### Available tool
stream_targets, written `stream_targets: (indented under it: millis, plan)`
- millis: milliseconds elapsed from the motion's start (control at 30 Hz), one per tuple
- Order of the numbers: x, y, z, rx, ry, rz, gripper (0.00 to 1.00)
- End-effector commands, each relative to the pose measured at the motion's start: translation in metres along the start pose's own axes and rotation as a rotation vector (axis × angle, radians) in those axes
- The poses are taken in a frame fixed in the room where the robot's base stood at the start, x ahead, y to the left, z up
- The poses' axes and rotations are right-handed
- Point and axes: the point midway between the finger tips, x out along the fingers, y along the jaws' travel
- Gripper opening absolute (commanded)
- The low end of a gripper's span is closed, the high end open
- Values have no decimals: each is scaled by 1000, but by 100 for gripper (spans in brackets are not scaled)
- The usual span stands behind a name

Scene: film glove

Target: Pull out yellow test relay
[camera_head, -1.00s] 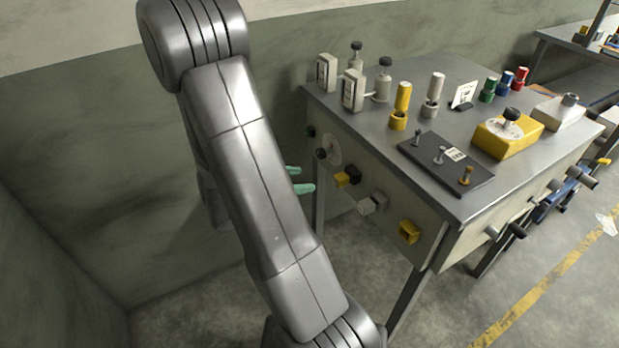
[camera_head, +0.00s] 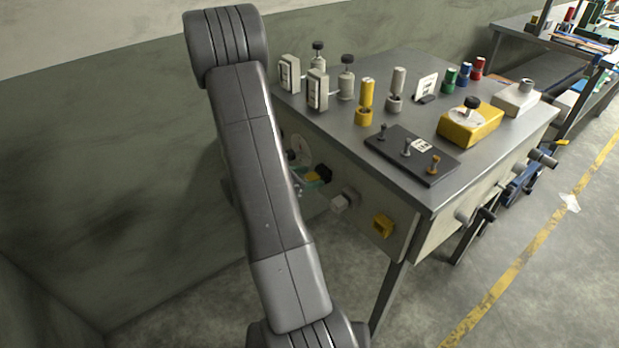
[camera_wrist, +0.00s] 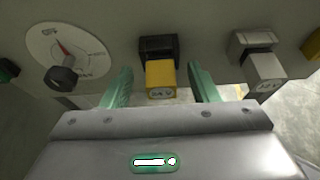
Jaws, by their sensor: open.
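The yellow test relay (camera_wrist: 160,78) sits in a black socket (camera_wrist: 158,48) on the side panel of the bench, in the middle of the wrist view. In the head view the relay (camera_head: 314,181) is small and partly hidden by my gripper and arm. My gripper (camera_wrist: 160,88) is open, with one green finger to the left of the relay and one to the right. Gaps show between the fingers and the relay. In the head view only a bit of green finger shows beside the relay.
A grey relay block (camera_wrist: 266,66) stands to the right on the same panel, and a dial with a black knob (camera_wrist: 62,77) to the left. The bench top (camera_head: 400,75) carries yellow and grey cylinders and a black terminal strip (camera_head: 412,155).

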Motion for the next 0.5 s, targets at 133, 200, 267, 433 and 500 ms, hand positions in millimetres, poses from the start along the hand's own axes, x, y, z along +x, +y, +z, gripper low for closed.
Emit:
stream_targets:
  millis: [133,200,267,433,500]
  plan:
    - [8,0,0,0,1,-1,55]
    - [9,0,0,-1,1,0,55]
    - [9,0,0,-1,1,0,55]
    - [9,0,0,-1,1,0,55]
    - [9,0,0,-1,1,0,43]
